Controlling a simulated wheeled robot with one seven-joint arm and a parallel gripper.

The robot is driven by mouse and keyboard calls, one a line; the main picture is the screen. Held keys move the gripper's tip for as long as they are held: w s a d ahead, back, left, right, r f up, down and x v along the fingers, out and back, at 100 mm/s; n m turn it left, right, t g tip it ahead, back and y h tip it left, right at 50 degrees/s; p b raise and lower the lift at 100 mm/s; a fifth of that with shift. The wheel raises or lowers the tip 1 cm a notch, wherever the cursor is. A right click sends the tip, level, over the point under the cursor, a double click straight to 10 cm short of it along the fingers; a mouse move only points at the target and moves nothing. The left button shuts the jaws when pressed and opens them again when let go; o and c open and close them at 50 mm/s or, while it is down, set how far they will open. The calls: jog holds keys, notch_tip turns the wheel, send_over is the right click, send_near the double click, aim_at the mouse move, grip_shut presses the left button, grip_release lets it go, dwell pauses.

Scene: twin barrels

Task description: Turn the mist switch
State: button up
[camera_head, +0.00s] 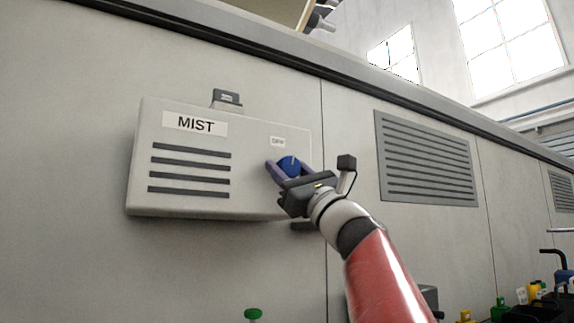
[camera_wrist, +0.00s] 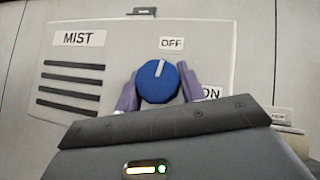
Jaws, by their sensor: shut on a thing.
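The mist box (camera_head: 180,205) is a pale panel on the grey wall with a MIST label (camera_head: 195,124) and dark slots. Its switch is a round blue knob (camera_head: 289,166) with a white pointer line; it also shows in the wrist view (camera_wrist: 158,84). In the wrist view the line points nearly straight up, leaning slightly right, toward the OFF label (camera_wrist: 171,43). An ON label (camera_wrist: 211,92) is partly hidden at lower right by a finger. My gripper (camera_head: 287,170) is shut on the knob, with one purple finger on each side in the wrist view (camera_wrist: 159,92).
A louvred vent (camera_head: 427,160) is set in the wall to the right. A small grey bracket (camera_head: 227,98) sits on top of the box. Green, yellow and black items stand low at the lower right. The wall left of the box is clear.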

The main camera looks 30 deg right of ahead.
aim_at(295, 175)
jog(key=n+g+y+p, duration=0.1)
jog(key=n+y, duration=0.1)
jog(key=n, duration=0.1)
jog(key=shift+r+g+y, duration=0.15)
jog(key=shift+g+y, duration=0.25)
jog(key=shift+n, duration=0.6)
jog(key=o, duration=1)
jog(key=shift+c, duration=0.2)
jog(key=shift+f, duration=0.2)
jog(key=b+v, duration=0.2)
jog(key=v, duration=0.5)
jog(key=shift+s+d+f+b, duration=0.2)
jog(key=shift+s+b, duration=0.1)
jog(key=shift+b, duration=0.1)
